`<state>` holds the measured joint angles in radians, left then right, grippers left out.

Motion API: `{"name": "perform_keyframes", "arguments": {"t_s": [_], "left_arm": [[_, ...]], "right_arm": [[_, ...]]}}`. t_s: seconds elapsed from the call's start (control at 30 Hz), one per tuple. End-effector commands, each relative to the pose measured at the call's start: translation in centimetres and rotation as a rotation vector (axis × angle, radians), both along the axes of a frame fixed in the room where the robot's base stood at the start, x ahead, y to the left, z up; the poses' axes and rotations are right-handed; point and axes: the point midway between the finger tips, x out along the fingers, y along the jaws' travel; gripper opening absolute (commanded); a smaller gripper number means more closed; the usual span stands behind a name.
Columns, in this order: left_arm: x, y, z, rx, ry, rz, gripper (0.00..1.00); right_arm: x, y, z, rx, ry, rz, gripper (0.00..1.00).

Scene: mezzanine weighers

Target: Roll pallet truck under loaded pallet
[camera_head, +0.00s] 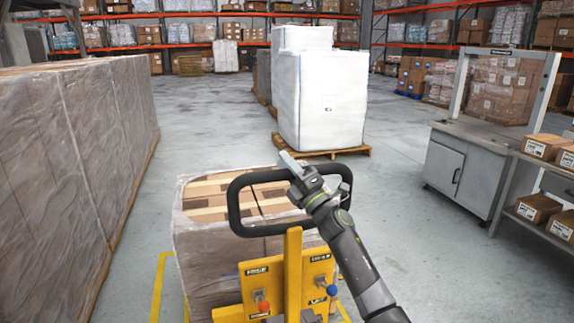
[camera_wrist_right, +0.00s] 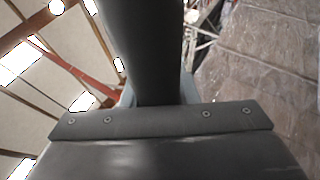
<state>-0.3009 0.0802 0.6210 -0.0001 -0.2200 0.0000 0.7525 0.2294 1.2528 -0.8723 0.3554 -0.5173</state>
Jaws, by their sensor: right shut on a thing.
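The yellow pallet truck (camera_head: 293,268) stands upright in the lower middle of the head view, with a black loop handle (camera_head: 240,205) on top. My right gripper (camera_head: 291,166) is shut on the top bar of that handle. In the right wrist view the dark handle bar (camera_wrist_right: 150,50) runs up from the gripper's grey body. A low stack of film-wrapped cartons (camera_head: 205,235) stands directly beyond the truck. Its base and the truck's forks are hidden, so I cannot tell whether the forks are under it. My left gripper is in neither view.
A long wall of wrapped goods (camera_head: 70,150) lines the left. Tall white wrapped loads (camera_head: 320,100) stand on a wooden pallet (camera_head: 345,152) ahead. A grey bench (camera_head: 460,165) and a carton shelf stand right. Yellow floor lines (camera_head: 157,285) flank the stack. Open floor lies between.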

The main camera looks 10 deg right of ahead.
Motion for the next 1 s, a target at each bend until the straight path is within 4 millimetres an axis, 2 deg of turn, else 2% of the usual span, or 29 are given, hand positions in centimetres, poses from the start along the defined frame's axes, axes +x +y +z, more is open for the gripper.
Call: {"name": "perform_keyframes", "arguments": {"t_s": [0.03, 0.2, 0.23, 0.4, 0.77, 0.87, 1.0], "left_arm": [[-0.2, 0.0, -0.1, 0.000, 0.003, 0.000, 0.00], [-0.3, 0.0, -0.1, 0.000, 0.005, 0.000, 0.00], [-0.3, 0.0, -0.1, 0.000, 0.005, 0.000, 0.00], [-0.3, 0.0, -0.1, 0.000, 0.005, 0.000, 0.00], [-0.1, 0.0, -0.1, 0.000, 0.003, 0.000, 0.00], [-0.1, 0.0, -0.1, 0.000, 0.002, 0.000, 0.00], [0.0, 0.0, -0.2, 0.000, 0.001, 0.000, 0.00]], "right_arm": [[0.1, 0.0, -1.0, -0.001, 0.015, 0.001, 0.00], [0.1, 0.0, -1.0, -0.001, 0.015, 0.001, 0.00], [0.1, 0.0, -1.0, -0.001, 0.015, 0.001, 0.28], [0.0, 0.0, -0.9, 0.000, 0.012, 0.000, 0.49], [-0.1, -0.2, -0.6, -0.001, 0.007, 0.000, 0.49], [-0.7, -0.5, -1.0, -0.001, 0.006, -0.001, 0.49], [-2.5, -1.4, -2.3, -0.002, 0.007, -0.001, 0.49]]}}
